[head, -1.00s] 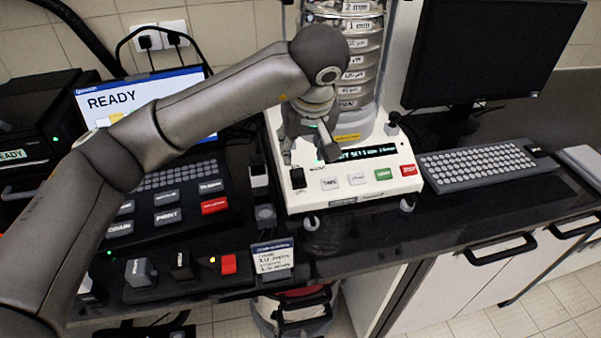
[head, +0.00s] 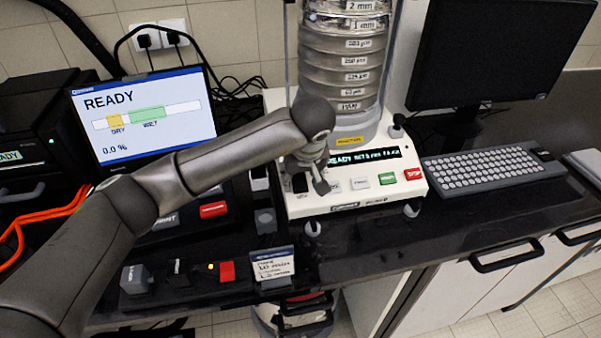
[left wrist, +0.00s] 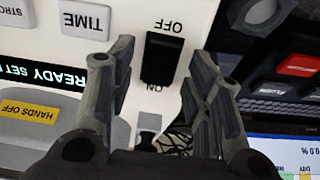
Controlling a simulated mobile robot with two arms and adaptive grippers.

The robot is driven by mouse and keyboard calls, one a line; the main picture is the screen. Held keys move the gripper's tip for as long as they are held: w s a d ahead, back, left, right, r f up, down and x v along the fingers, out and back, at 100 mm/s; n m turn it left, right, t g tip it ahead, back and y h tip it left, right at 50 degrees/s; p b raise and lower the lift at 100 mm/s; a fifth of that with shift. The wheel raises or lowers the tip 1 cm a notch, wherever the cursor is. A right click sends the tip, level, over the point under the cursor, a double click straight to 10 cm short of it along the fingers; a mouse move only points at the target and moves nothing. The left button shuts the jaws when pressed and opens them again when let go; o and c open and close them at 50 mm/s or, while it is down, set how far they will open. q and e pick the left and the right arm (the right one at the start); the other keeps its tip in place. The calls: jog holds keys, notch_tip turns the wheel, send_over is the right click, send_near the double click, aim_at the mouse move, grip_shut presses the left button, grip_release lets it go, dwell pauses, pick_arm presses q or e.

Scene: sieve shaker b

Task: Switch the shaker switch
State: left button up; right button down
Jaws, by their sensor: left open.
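The shaker switch is a black rocker (left wrist: 160,58) on the shaker's white front panel (left wrist: 130,25), between the words OFF and ON. Which side is pressed in is not clear. In the head view the switch (head: 299,183) shows at the panel's left end, beside my gripper. My left gripper (head: 308,180) is open over the panel. In the left wrist view its two fingers (left wrist: 163,55) stand on either side of the switch, with a gap to each side. The shaker's display (head: 350,158) is lit and begins with READY. My right gripper is not in view.
The TIME button (left wrist: 86,22) lies beside one finger. Green (head: 387,181) and red (head: 412,174) buttons sit farther right. A stack of sieves (head: 345,60) stands on the shaker. A monitor (head: 145,115) and control boxes are at the left, a keyboard (head: 490,168) at the right.

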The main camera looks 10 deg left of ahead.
pick_arm(q)
jog(key=shift+w+f, duration=0.1)
jog(key=shift+f, duration=0.2)
jog(key=c, duration=1)
jog(key=shift+f+t+b, duration=0.2)
jog(key=shift+t+b, duration=0.3)
jog(key=shift+b, duration=0.7)
jog(key=shift+r+t+b, duration=0.1)
jog(key=shift+t+b, duration=0.2)
jog(key=shift+b, duration=0.05)
jog(key=shift+r, duration=0.1)
jog(key=o, duration=1)
jog(key=shift+s, duration=0.2)
